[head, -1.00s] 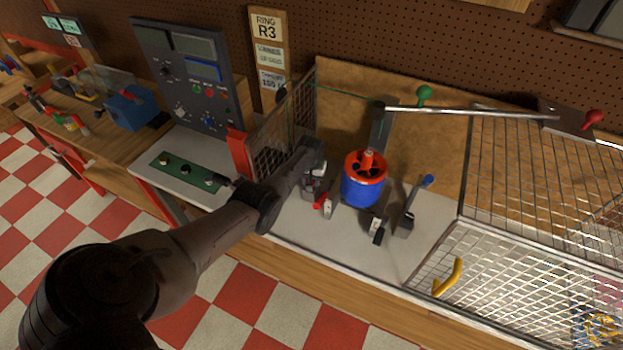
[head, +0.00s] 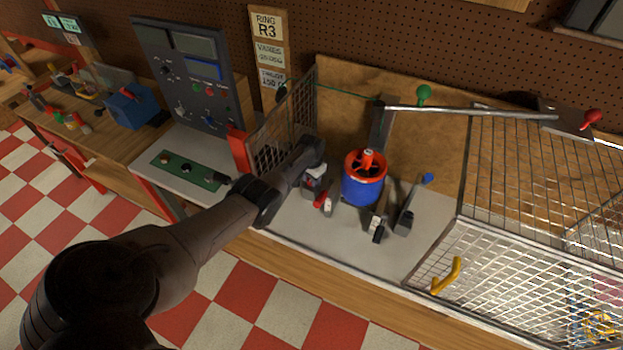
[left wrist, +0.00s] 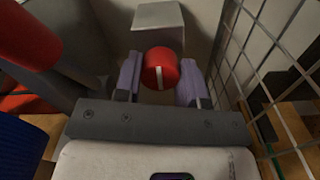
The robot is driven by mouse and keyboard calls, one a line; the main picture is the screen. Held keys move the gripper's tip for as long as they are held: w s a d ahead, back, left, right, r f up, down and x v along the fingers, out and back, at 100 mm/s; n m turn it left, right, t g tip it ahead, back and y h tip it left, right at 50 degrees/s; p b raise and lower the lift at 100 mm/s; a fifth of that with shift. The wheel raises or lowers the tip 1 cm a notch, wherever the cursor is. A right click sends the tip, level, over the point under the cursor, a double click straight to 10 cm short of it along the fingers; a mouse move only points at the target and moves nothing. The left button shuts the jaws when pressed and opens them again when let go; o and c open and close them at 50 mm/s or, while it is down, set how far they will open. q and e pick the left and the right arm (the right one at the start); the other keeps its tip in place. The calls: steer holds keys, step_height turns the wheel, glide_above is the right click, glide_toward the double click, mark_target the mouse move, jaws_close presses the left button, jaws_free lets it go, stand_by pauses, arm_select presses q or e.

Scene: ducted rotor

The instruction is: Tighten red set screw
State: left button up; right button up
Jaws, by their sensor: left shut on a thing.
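The red set screw (left wrist: 160,66) is a round red knob with a white line across its face. In the left wrist view it sits in front of a grey block (left wrist: 157,22), between the two fingers of my left gripper (left wrist: 160,82). The jaws are shut on it. In the head view my left gripper (head: 314,178) is low, left of the ducted rotor (head: 362,190), which has a blue body and a red-orange top. The screw itself is hidden or too small to make out there. My right gripper is not in view.
A mesh panel (head: 283,125) stands close behind and left of the gripper. Toggle clamps, one with a blue tip (head: 427,179), stand around the rotor. A metal bar (head: 470,111) crosses behind it. A wire cage with a yellow handle (head: 447,276) is at right.

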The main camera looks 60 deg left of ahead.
arm_select(q)
steer(key=o, duration=0.9)
steer(key=shift+o, duration=0.2)
step_height(320, 180, up, 6)
steer(key=p, duration=0.2)
steer(key=shift+p, duration=0.35)
step_height(320, 180, up, 8)
steer(key=shift+f, duration=0.1)
